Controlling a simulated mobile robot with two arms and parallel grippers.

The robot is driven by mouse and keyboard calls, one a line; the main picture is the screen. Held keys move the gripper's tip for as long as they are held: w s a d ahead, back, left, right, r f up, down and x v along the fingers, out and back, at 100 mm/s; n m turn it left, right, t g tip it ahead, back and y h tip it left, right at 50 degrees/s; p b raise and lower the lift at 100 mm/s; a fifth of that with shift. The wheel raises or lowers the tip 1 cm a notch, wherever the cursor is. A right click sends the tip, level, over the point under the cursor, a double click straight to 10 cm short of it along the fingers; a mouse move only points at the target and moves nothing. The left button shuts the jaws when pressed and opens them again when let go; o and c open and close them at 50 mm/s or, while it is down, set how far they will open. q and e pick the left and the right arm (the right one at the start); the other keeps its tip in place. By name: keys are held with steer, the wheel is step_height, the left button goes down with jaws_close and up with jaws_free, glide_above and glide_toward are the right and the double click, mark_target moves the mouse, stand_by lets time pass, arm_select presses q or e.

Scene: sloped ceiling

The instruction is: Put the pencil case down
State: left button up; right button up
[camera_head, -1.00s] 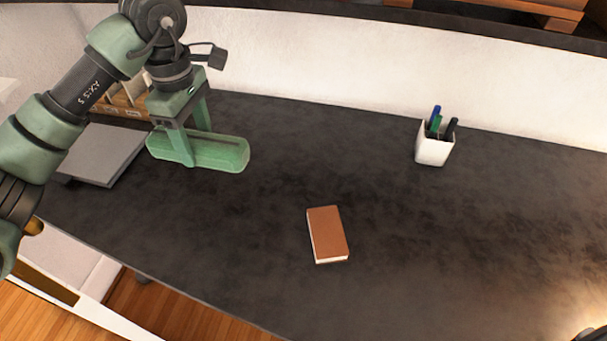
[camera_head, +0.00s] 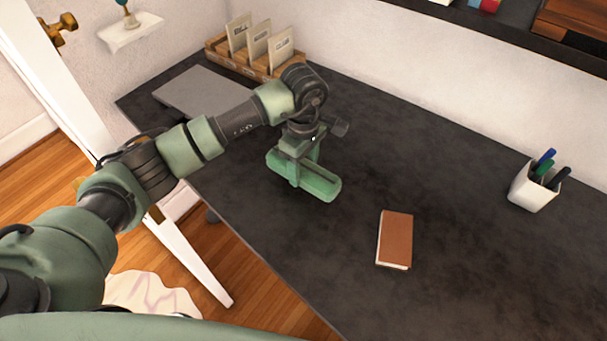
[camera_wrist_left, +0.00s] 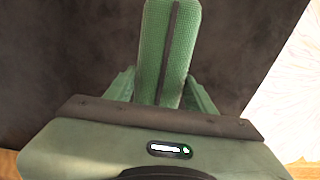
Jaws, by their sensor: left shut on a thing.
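The green pencil case (camera_head: 321,184) is at the dark desk (camera_head: 350,129), between the grey laptop-like slab and the brown book. My left gripper (camera_head: 300,165) is shut on the pencil case from above. In the left wrist view, the pencil case (camera_wrist_left: 168,45), with a dark zip strip along it, lies between the two fingers of my left gripper (camera_wrist_left: 163,88). I cannot tell whether the case touches the desk or hangs just above it. My right gripper is not in view.
A brown book (camera_head: 395,239) lies right of the case. A white pen cup (camera_head: 533,190) stands further right. A flat grey slab (camera_head: 205,93) and a wooden card holder (camera_head: 240,66) are at the back left. The desk between case and cup is mostly bare.

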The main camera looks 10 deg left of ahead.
arm_select(q)
step_height(320, 180, down, 4)
steer(key=shift+s+r+p, duration=0.1)
steer(key=shift+r+p, duration=0.1)
steer(key=shift+p, duration=0.15)
steer(key=shift+f, duration=0.25)
steer(key=o, duration=1.1)
steer(key=shift+f, duration=0.1)
steer(key=o, duration=0.4)
steer(key=shift+r, duration=0.2)
